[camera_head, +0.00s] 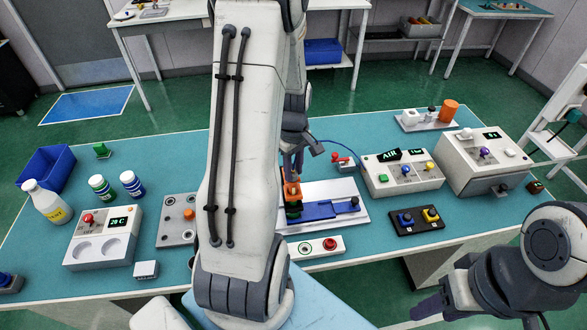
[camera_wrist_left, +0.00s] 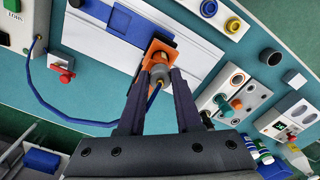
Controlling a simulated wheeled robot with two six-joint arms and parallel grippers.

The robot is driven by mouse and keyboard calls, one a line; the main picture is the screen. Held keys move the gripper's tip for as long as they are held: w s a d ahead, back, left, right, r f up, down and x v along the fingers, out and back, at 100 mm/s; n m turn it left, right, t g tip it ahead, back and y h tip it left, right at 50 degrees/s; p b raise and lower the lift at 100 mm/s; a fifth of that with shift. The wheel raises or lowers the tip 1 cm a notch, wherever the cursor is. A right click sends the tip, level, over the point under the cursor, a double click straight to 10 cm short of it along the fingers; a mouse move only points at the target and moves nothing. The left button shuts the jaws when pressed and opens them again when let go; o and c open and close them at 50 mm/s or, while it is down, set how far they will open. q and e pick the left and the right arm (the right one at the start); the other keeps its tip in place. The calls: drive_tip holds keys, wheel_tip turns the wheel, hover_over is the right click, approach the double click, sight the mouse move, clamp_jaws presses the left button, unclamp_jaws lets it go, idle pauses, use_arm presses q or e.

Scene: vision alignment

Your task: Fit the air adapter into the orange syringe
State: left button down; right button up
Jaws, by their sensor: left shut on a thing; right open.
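The orange syringe (camera_head: 292,190) stands at the left end of a blue fixture (camera_head: 328,209) on a white plate. In the left wrist view the orange syringe (camera_wrist_left: 160,46) is just beyond my fingertips. My left gripper (camera_wrist_left: 161,76) is shut on the grey air adapter (camera_wrist_left: 158,73), from which a thin hose trails back. The adapter is at the syringe's open end and looks in line with it; how deep it sits I cannot tell. In the head view my left gripper (camera_head: 293,160) is above the syringe, partly hidden by my arm. My right gripper (camera_head: 428,309) is open and empty at lower right.
The blue hose (camera_wrist_left: 50,108) runs toward the AIR box (camera_head: 400,178). A button panel (camera_head: 316,247) lies in front of the plate, and a black tray (camera_head: 416,221) to its right. Bottles and a heater box (camera_head: 104,238) stand at left.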

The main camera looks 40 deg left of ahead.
use_arm(q)
drive_tip(key=shift+f, duration=0.25)
drive_tip(key=shift+c, duration=0.6)
unclamp_jaws()
drive_tip(key=shift+r+p, duration=3.05)
drive_tip(key=shift+r, duration=0.5)
